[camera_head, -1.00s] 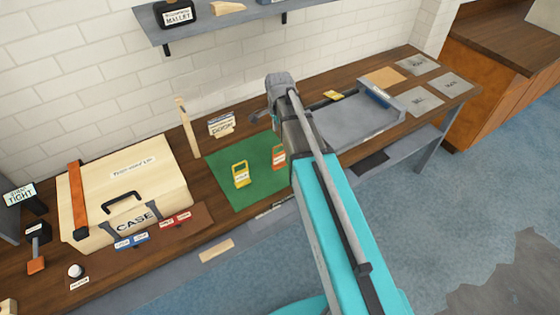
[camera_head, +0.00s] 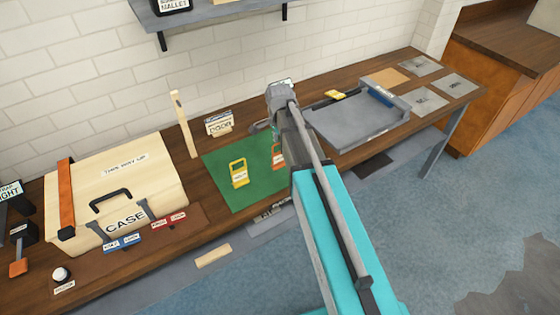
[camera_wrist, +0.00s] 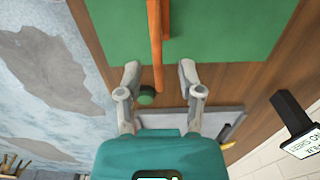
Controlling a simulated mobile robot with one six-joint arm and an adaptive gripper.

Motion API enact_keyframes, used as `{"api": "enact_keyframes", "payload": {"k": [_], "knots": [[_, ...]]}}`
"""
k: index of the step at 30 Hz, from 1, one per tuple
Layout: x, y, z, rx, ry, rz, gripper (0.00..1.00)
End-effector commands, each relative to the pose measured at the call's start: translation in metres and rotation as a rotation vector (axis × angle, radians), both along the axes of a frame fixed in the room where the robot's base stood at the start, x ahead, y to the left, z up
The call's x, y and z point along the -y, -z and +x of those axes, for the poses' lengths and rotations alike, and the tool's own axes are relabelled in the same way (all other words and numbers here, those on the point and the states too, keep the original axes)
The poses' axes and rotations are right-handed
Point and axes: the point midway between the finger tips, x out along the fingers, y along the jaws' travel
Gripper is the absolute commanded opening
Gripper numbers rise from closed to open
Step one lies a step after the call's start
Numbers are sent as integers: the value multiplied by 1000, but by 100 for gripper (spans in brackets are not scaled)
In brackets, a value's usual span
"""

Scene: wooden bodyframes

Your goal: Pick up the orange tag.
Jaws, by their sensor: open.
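The orange tag (camera_head: 278,155) stands on the green mat (camera_head: 225,188), to the right of the yellow tag (camera_head: 238,174). In the head view my arm covers its right part, and my gripper's fingers are hidden. In the wrist view a thin upright orange piece (camera_wrist: 155,35), likely the tag seen edge-on, runs down from the top edge. My gripper (camera_wrist: 160,74) is open, with one finger on each side of the lower end of this piece. I cannot tell whether either finger touches it.
A big pale case (camera_head: 120,190) stands on the bench to the left. A grey tray (camera_head: 355,122) lies right of my arm. A wooden post (camera_head: 184,125) and a small labelled block (camera_head: 219,124) stand behind the mat. A dark green round thing (camera_wrist: 147,95) shows near the fingers.

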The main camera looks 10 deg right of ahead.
Motion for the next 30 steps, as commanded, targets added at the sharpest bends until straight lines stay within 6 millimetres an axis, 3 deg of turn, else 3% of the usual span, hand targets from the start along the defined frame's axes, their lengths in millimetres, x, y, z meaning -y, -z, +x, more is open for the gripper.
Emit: {"api": "enact_keyframes", "payload": {"k": [16, 30], "knots": [[0, 4, 0, 0, 1, 0, 49], [-1, 37, -1, 0, 1, 0, 49]]}}
